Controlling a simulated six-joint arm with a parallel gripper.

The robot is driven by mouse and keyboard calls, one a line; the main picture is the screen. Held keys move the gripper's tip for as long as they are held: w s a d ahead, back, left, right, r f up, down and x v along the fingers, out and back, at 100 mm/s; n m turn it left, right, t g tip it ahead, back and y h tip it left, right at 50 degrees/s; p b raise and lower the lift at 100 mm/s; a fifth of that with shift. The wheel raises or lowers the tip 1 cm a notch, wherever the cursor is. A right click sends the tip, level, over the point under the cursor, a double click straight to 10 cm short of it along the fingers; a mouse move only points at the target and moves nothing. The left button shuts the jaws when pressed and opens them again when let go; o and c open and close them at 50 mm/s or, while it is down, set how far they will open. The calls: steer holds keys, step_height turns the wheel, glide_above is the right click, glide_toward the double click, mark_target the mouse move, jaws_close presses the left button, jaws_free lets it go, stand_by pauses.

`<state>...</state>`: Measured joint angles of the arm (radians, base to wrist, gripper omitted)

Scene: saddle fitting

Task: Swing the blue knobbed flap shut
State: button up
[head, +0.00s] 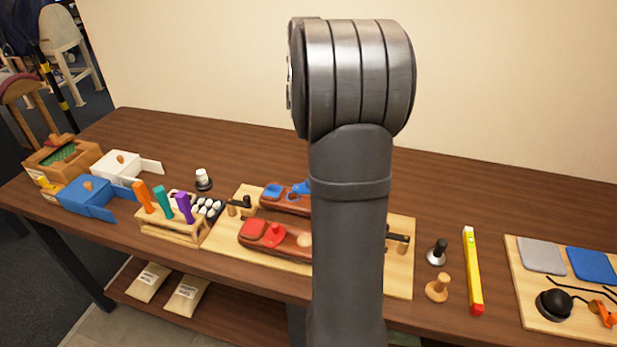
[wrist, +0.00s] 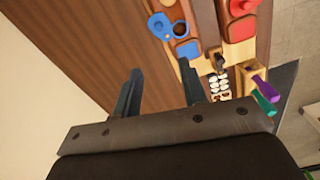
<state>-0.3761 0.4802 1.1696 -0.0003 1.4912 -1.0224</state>
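The blue knobbed flap (wrist: 160,26) shows at the top of the wrist view, with a round knob on it. It sticks out to the side of a brown wooden body (wrist: 186,12), beside a dark round recess that is uncovered. A blue square pad (wrist: 188,50) sits at the body's near end. In the head view, part of the blue flap (head: 302,186) shows at the left edge of my arm; the rest is hidden. My gripper (wrist: 159,68) is open, with nothing between its fingers, and apart from the flap. In the head view my arm hides it.
A similar body with red parts (head: 270,235) lies beside the blue one on a light wooden board (head: 400,272). A rack with coloured handles (head: 163,203) and a blue box (head: 88,194) stand left.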

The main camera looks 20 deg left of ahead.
steer(key=f, duration=1.7)
steer(key=shift+w+d+f, duration=0.1)
steer(key=shift+d+f, duration=0.1)
jaws_close()
